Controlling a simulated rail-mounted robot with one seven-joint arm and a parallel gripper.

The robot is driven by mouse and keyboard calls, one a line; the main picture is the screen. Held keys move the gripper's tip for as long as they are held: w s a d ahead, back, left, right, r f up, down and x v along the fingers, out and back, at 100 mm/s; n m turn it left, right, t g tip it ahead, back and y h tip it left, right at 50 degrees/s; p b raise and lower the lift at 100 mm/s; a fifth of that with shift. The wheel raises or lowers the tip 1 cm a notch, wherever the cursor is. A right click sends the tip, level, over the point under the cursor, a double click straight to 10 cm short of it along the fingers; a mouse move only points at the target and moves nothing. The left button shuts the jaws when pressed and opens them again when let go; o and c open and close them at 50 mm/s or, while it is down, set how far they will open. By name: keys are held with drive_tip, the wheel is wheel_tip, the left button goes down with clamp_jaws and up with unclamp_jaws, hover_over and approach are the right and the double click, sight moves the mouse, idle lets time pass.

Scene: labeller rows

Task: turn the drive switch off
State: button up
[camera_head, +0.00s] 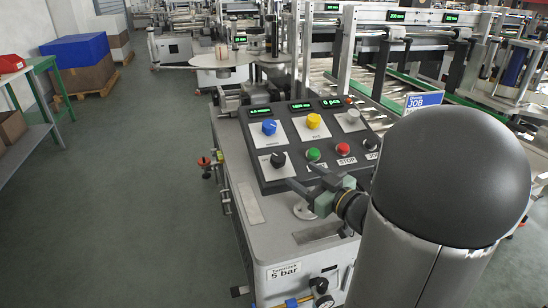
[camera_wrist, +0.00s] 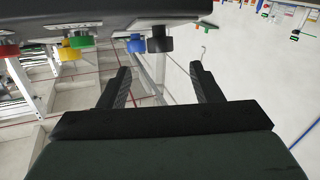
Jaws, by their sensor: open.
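The control panel (camera_head: 308,135) is a dark sloping box with several knobs and buttons. A black rotary knob (camera_head: 278,159) on a light plate sits at its lower left; its label is too small to read, so I cannot confirm it is the drive switch. In the wrist view a black knob (camera_wrist: 160,41) shows at the top, beyond and above my fingertips. My gripper (camera_head: 303,175) is in front of the panel's lower edge. In the wrist view my gripper (camera_wrist: 160,72) has its fingers wide apart with nothing between them, apart from the knob.
Blue (camera_head: 269,127), yellow (camera_head: 313,121) and grey (camera_head: 352,116) knobs sit higher on the panel. Green (camera_head: 313,154) and red (camera_head: 343,149) buttons are beside the black knob. A pressure gauge (camera_head: 321,286) is below.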

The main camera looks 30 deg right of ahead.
sight(273, 154)
drive_tip(key=x, duration=1.2)
drive_tip(key=shift+w, duration=0.2)
drive_tip(key=c, duration=1)
drive_tip(key=shift+r+n+y, duration=0.15)
drive_tip(key=shift+n+y, duration=0.25)
drive_tip(key=shift+a+n+g+y+p, duration=0.15)
drive_tip(key=shift+n+g+y+p, duration=0.25)
drive_tip(key=shift+n+y, duration=0.2)
